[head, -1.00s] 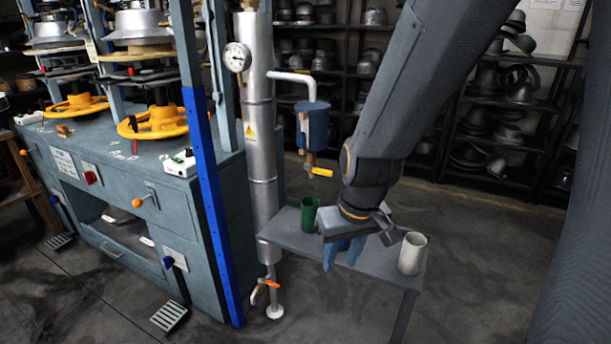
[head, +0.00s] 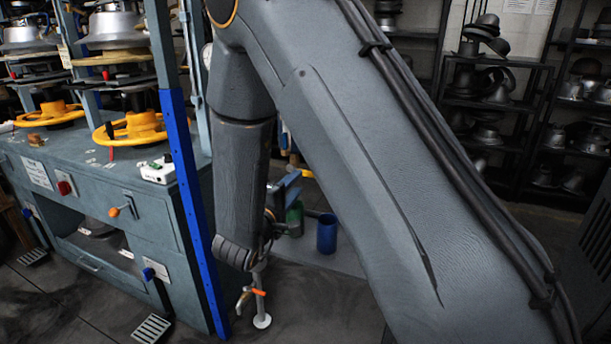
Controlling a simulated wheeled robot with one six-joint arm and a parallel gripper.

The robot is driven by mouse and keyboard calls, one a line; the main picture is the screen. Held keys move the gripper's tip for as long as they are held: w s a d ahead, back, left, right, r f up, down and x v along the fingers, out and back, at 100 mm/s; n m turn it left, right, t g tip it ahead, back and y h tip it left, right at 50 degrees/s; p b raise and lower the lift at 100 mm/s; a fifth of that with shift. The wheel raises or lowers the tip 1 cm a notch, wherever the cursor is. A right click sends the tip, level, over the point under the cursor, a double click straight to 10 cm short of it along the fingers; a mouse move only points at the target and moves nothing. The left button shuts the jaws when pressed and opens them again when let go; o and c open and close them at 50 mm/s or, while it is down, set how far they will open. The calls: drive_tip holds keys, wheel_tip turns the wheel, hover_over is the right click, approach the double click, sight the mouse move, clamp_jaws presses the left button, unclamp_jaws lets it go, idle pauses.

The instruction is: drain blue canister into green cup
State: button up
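The blue canister (head: 284,141) is nearly all hidden behind my arm; only a blue sliver shows at the arm's edge. Part of the yellow valve handle (head: 304,172) shows just below it. The green cup (head: 295,217) stands on the grey table, partly covered by my gripper. A blue cup (head: 326,233) stands upright to its right. My gripper (head: 286,188) shows as a blue-grey piece just above the green cup in the picture, near the yellow handle. Its fingertips are mostly hidden, so I cannot tell if it is open or touching anything.
The grey table (head: 345,262) is largely covered by my arm. A blue post (head: 190,210) and the press cabinet (head: 110,205) stand on the left. A floor pipe with an orange-handled valve (head: 258,293) is in front. Hat shelves (head: 495,125) line the back.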

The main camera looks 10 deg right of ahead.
sight(305, 174)
drive_tip(key=x, duration=0.7)
drive_tip(key=shift+w+d+r, duration=0.1)
drive_tip(key=shift+w+d, duration=0.1)
drive_tip(key=shift+d, duration=0.05)
clamp_jaws()
